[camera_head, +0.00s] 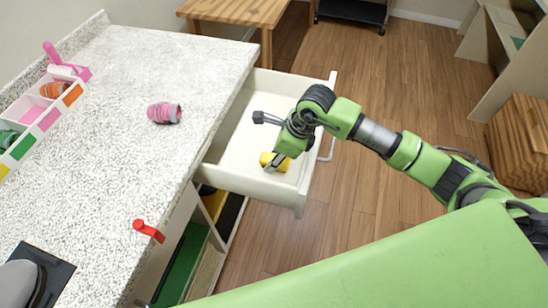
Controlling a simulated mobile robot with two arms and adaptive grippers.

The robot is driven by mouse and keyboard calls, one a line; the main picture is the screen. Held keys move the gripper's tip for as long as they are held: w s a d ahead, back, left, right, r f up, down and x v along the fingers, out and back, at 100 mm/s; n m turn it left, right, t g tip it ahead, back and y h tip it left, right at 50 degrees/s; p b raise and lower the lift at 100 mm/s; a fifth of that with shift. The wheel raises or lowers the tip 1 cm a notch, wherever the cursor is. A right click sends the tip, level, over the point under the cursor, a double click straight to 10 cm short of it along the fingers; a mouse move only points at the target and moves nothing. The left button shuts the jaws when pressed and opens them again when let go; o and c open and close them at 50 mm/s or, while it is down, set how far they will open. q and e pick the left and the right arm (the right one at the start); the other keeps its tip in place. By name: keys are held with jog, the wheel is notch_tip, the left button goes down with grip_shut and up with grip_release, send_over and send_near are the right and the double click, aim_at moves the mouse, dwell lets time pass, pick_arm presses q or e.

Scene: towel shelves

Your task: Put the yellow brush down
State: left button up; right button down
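The yellow brush (266,158) is inside the open white drawer (233,180), near its front right part. My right gripper (275,162) points down into the drawer, with its grey fingers right at the brush and partly covering it. I cannot tell whether the fingers are closed on the brush, or whether the brush touches the drawer floor. My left gripper is not in view.
The speckled counter (130,180) holds a pink striped roll (164,112), a red object (148,231) at its edge and a white divided tray (40,108). A pink object (65,62) stands at the tray's far end. The wooden floor right of the drawer is clear.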

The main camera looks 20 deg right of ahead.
jog(key=shift+f, duration=0.15)
jog(key=c, duration=1.6)
grip_release()
jog(key=shift+r, duration=0.3)
jog(key=shift+d+r, duration=0.15)
jog(key=shift+r, duration=0.2)
jog(key=b+v, duration=0.1)
jog(key=v, duration=1)
jog(key=shift+s, duration=0.1)
